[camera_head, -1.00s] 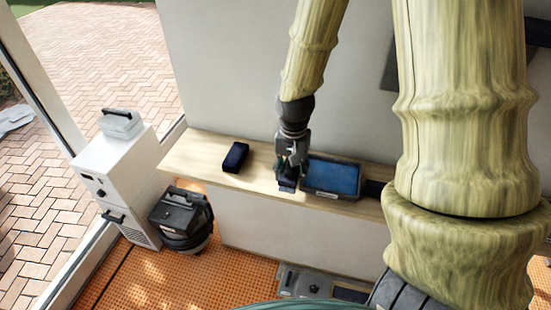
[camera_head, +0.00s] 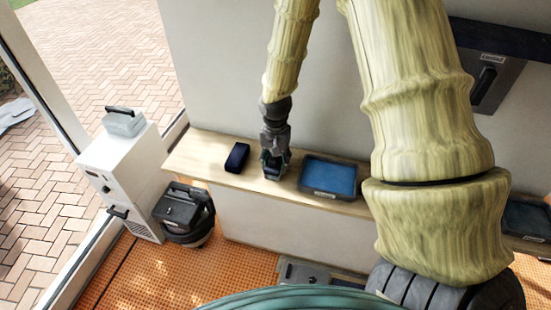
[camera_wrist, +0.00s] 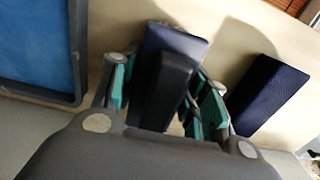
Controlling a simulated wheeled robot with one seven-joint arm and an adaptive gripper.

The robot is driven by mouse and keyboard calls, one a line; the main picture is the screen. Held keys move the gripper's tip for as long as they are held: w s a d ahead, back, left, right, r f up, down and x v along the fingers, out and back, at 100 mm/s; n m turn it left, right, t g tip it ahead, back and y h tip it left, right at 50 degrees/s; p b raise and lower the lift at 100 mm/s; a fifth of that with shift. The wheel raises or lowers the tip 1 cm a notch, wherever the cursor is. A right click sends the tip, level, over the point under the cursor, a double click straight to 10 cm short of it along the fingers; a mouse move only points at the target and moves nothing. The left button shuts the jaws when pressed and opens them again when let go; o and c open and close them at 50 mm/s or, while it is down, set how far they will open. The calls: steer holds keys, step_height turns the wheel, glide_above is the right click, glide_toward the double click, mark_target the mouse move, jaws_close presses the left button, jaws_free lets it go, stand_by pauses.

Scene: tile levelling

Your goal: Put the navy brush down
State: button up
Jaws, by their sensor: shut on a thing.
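My gripper (camera_head: 274,168) is shut on the navy brush. In the wrist view, the brush (camera_wrist: 190,44) is a flat navy plate with a black handle, held between the teal-padded fingers (camera_wrist: 160,95). It is over the pale wooden ledge (camera_head: 205,155), between a navy block and a blue tray. I cannot tell whether its underside touches the ledge. In the head view, the fingers hide most of it.
The blue tray (camera_head: 328,178) is to the right. A white cabinet (camera_head: 125,180) and black vacuum (camera_head: 185,212) stand left. Bare ledge shows around the brush.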

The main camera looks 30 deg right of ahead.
steer(key=shift+f, duration=0.15)
steer(key=o, duration=0.9)
steer(key=shift+f, duration=0.1)
steer(key=shift+f+b, duration=0.2)
steer(key=shift+b, duration=0.1)
steer(key=shift+r, duration=0.55)
steer(key=shift+r+b, duration=1.4)
steer(key=shift+r, duration=0.55)
steer(key=shift+s+r+b, duration=0.1)
steer(key=shift+r+b, duration=0.5)
steer(key=shift+r, duration=2.4)
